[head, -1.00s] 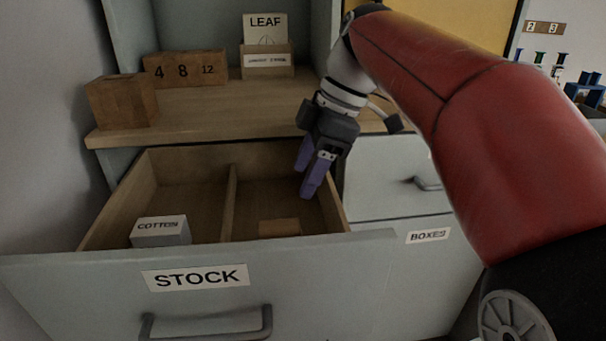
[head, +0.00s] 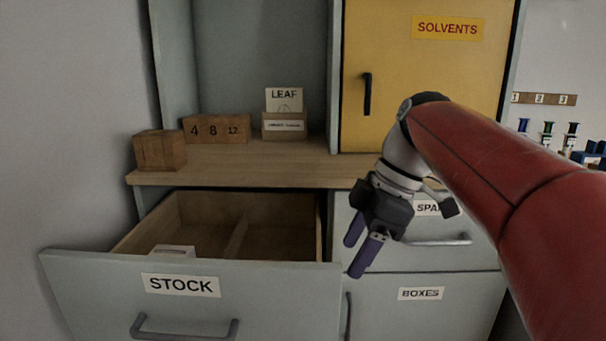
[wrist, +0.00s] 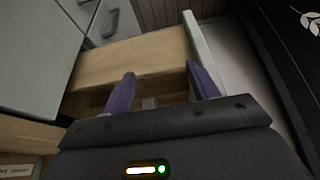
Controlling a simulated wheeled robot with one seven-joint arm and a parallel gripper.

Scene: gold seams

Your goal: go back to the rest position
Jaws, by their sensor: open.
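My gripper (head: 362,256) is open, with two purple fingers and nothing between them. In the head view it hangs to the right of the open STOCK drawer (head: 190,308), in front of the cabinet's right-hand drawers. In the wrist view the fingers (wrist: 163,92) point toward the open drawer (wrist: 140,62). My red arm reaches in from the right.
A white box (head: 172,251) sits in the drawer, mostly hidden by its front. The shelf (head: 260,171) holds wooden number blocks (head: 216,129), a wooden block (head: 160,150) and a LEAF holder (head: 284,126). A yellow SOLVENTS door (head: 420,85) is shut behind my arm. The BOXES drawer (head: 450,310) is shut.

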